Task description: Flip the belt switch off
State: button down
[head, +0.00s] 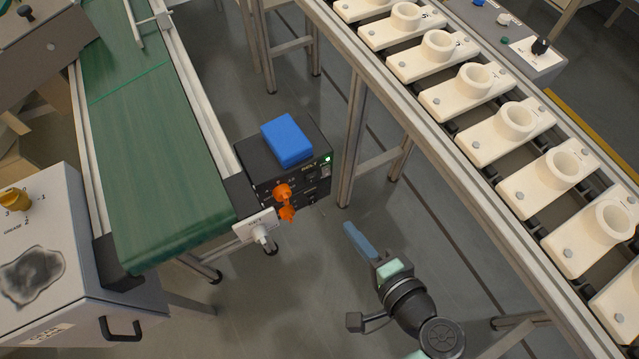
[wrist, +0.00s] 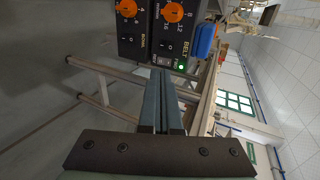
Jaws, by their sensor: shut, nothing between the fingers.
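The black control box (head: 290,180) stands beside the end of the green belt, with a lit green lamp on its face. In the wrist view its panel has a BELT section with an orange knob (wrist: 173,12), a black rocker, the belt switch (wrist: 167,46), and a lit green lamp (wrist: 181,67). A similar BOWL section with its own rocker (wrist: 127,39) is to the left. I cannot tell which way the belt rocker is tipped. My gripper (head: 348,229) is shut and empty, in front of the box and apart from it. Its fingertips (wrist: 161,72) show just below the belt switch.
A blue block (head: 287,140) lies on top of the box. The green conveyor (head: 150,160) is at left, with a grey cabinet (head: 110,290) in front. A rail of white socket holders (head: 480,90) runs along the right. Floor around my gripper is clear.

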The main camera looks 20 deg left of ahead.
jog(key=shift+w, duration=0.1)
jog(key=b, duration=0.2)
send_near(312, 176)
jog(key=w+a+f, duration=0.1)
jog(key=f, duration=0.1)
jog(key=w+a+f, duration=0.2)
jog(key=shift+a, duration=0.3)
jog(key=shift+w+a+r, duration=0.1)
jog(key=shift+w+a, duration=0.2)
jog(key=shift+a, duration=0.15)
jog(key=shift+w+a+r, duration=0.15)
jog(key=shift+w+a, duration=0.05)
jog(key=shift+a, duration=0.05)
